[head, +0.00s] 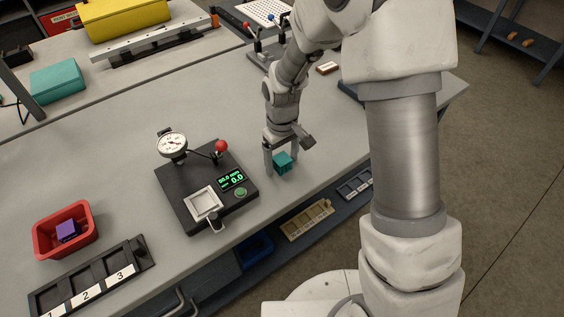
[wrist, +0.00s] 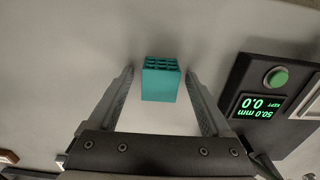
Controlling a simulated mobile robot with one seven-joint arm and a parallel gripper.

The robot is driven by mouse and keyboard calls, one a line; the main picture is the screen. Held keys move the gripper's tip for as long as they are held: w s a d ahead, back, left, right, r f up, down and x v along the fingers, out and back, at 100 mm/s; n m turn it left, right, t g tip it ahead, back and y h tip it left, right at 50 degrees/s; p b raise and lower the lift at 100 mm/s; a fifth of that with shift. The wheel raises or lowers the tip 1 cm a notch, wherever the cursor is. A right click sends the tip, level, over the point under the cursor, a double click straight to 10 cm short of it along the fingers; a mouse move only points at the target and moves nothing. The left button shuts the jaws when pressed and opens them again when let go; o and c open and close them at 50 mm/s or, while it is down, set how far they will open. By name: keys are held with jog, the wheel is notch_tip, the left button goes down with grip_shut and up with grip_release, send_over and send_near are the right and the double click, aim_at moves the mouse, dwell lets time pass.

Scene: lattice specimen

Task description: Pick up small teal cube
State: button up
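The small teal cube (head: 283,163) sits on the grey workbench near its front edge, just right of the black gauge device. In the wrist view the teal cube (wrist: 161,79) shows a lattice of holes on one face. My gripper (head: 281,169) is over the cube, with its fingers pointing down. In the wrist view my gripper (wrist: 159,72) is open, with one finger on each side of the cube and a gap between each finger and the cube.
The black gauge device (head: 180,186) with dial, red knob and green display stands close to the left. A red bin (head: 65,231) holding a purple block and a numbered tray (head: 95,283) are at the left front. A larger teal box (head: 57,81) lies at the back left.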

grip_shut()
jog(key=shift+r, duration=0.15)
